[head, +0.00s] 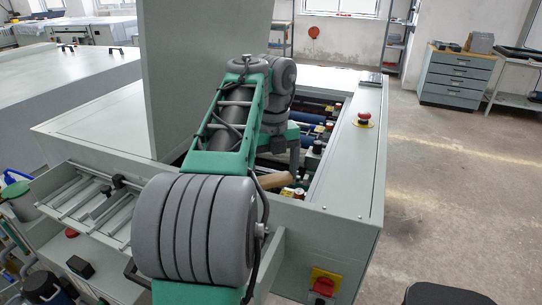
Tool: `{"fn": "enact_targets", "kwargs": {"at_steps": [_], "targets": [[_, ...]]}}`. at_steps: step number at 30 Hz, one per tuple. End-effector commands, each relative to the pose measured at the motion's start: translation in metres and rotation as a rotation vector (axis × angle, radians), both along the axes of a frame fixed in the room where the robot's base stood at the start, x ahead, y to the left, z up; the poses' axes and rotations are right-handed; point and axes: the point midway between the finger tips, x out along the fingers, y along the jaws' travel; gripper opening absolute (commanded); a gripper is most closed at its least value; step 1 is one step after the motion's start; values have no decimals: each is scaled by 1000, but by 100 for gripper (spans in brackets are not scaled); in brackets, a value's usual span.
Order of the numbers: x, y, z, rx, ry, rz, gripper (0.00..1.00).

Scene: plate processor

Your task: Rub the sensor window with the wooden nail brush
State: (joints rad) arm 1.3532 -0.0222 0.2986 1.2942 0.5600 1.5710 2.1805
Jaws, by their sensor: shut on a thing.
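My gripper (294,162) points down into the open bay of the plate processor, partly hidden behind my arm. It is shut on the wooden nail brush (277,181), whose light brown body shows just below it, near the bay's front wall. The brush's bristles cannot be seen. The sensor window cannot be made out; my arm and the bay's front wall hide part of the inside. Whether the brush touches anything cannot be told.
The processor's rim (364,150) surrounds the bay, with a red emergency button (364,117) on its right side. Rollers (318,118) and small fittings lie inside. The raised lid (205,70) stands at left. A rack (95,205) sits front left.

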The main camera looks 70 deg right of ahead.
Motion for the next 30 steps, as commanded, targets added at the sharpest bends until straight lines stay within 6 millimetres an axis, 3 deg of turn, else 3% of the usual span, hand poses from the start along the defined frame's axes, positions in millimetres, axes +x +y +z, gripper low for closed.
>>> {"fn": "enact_targets", "kwargs": {"at_steps": [7,19,30], "targets": [[-1,-22,-3,1,1,-2,53],[-3,-42,-5,1,1,-5,53],[-6,-25,-6,0,0,-13,53]]}}
